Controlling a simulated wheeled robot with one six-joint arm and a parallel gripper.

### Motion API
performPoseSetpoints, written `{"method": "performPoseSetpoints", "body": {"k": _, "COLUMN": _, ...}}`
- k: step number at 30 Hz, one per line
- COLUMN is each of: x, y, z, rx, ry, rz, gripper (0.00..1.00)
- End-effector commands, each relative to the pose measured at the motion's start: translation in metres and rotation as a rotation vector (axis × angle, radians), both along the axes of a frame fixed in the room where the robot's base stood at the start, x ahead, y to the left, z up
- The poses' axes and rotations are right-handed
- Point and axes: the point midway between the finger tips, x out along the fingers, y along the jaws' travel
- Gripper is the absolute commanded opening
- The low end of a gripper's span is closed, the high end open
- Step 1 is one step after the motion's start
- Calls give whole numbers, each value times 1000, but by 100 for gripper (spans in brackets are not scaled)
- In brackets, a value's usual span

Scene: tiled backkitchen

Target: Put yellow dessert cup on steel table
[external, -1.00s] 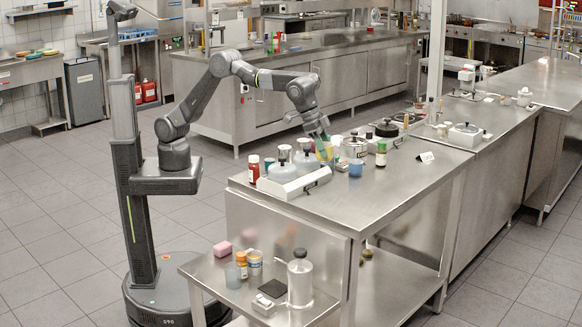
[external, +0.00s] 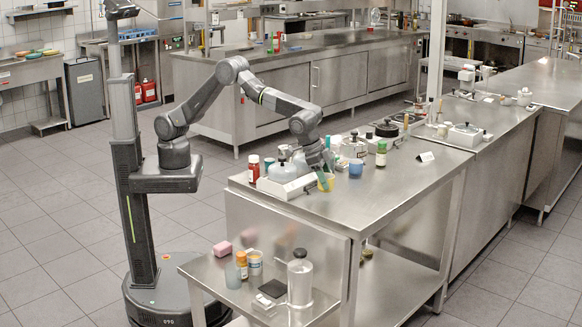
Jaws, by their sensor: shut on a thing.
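The yellow dessert cup (external: 326,182) is at my gripper's fingertips, right of the white appliance's front corner. My gripper (external: 323,172) points down with its green-tinted fingers at the cup and is shut on it. The steel table (external: 405,185) spreads under and around the cup. The cup is low over the tabletop; I cannot tell whether its base touches. The fingers hide part of the cup.
The white appliance (external: 290,187) stands close left of the cup. A red bottle (external: 253,168), a blue cup (external: 356,168) and a green-capped bottle (external: 381,154) stand nearby. A small white card (external: 425,156) is farther right. The table's front right is clear.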

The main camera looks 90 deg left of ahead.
Motion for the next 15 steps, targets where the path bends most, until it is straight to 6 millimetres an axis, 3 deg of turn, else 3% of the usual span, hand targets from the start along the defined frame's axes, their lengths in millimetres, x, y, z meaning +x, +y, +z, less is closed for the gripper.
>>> {"method": "performPoseSetpoints", "body": {"k": 8, "x": -1, "y": 0, "z": -34, "rx": 1, "ry": 3, "rz": 0, "gripper": 26}}
{"method": "performPoseSetpoints", "body": {"k": 15, "x": 0, "y": 0, "z": -36, "rx": -2, "ry": -1, "rz": 1, "gripper": 26}}
